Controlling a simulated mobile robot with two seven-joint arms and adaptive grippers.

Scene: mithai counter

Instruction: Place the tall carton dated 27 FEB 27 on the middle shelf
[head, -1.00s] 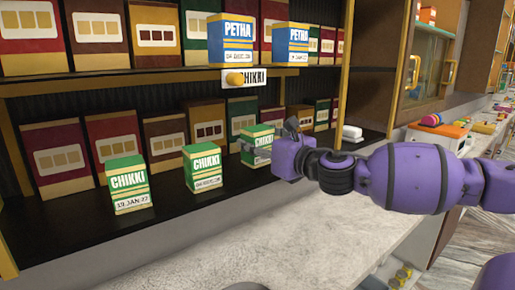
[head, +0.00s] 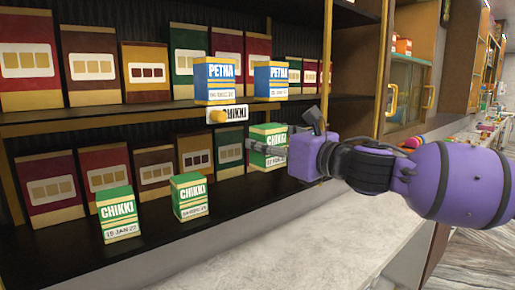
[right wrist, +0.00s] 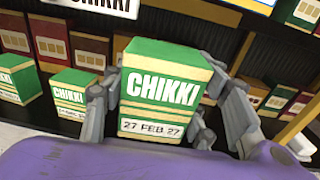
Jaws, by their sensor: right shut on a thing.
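The green and yellow CHIKKI carton dated 27 FEB 27 (right wrist: 160,88) is held between the fingers of my right gripper (right wrist: 158,105). In the head view the carton (head: 268,135) is upright, slightly tilted, and looks raised above the lower visible shelf (head: 160,240). My right gripper (head: 272,150) is shut on its sides and hides part of its front. The shelf above (head: 150,116) bears a CHIKKI tag (head: 235,114) on its front edge; I cannot tell which shelf counts as the middle one. My left gripper is not in view.
Two green CHIKKI cartons stand on the lower shelf, one dated 19 JAN 27 (head: 118,213) and one (head: 189,196) with a blurred date. Two blue PETHA cartons (head: 222,80) (head: 271,80) stand on the upper shelf. Dark boxes (head: 50,188) line the back. A wooden post (head: 326,60) borders the right.

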